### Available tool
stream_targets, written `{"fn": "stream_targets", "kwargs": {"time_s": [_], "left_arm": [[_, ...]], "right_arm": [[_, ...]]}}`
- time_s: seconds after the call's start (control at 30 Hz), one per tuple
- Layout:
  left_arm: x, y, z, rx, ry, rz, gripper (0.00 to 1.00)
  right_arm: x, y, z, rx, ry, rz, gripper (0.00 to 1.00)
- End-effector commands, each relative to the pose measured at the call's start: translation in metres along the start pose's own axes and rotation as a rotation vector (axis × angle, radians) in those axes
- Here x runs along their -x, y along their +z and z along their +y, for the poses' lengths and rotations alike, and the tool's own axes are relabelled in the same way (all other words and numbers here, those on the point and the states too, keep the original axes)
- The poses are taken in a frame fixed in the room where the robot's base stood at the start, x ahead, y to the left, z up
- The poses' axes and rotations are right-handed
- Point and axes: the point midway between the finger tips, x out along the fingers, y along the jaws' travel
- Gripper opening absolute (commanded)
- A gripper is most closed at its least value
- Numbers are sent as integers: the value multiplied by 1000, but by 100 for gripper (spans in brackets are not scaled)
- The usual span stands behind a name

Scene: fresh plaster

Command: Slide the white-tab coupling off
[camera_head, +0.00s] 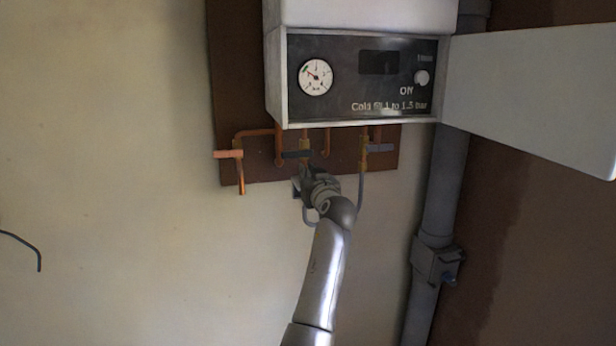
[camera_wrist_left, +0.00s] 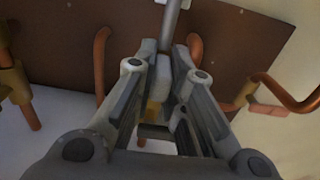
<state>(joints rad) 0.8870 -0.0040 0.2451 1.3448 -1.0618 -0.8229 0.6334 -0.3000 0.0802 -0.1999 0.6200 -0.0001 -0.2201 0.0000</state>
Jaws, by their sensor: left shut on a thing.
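My left gripper (camera_head: 308,182) is under the boiler, at the left end of the grey filling hose (camera_head: 361,190). In the left wrist view my left gripper (camera_wrist_left: 164,62) is shut on a pale block, which appears to be the white-tab coupling (camera_wrist_left: 162,76). A grey stem (camera_wrist_left: 171,22) runs up from between the fingertips. A yellowish brass part (camera_wrist_left: 152,110) shows below the block, between the fingers. The gripper hides the coupling in the head view. I cannot tell whether the coupling is still seated. My right gripper is not in view.
The boiler panel (camera_head: 375,75) with its gauge (camera_head: 316,76) is just above. Copper pipes (camera_head: 240,170) and a dark lever (camera_head: 297,154) are close to the gripper. A grey pipe (camera_head: 440,215) stands to the right.

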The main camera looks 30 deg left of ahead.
Motion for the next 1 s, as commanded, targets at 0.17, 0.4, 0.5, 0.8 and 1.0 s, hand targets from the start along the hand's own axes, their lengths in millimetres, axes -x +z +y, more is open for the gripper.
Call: {"fn": "stream_targets", "kwargs": {"time_s": [0.17,0.4,0.5,0.8,1.0], "left_arm": [[0,18,0,-1,0,0,0],[0,43,0,0,0,1,0],[0,44,0,0,0,0,0],[0,46,0,-2,-1,-6,16],[0,44,0,-1,-1,-3,34]], "right_arm": [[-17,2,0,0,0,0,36],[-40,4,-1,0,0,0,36],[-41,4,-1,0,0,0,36],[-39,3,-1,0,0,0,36],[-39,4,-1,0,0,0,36]]}}
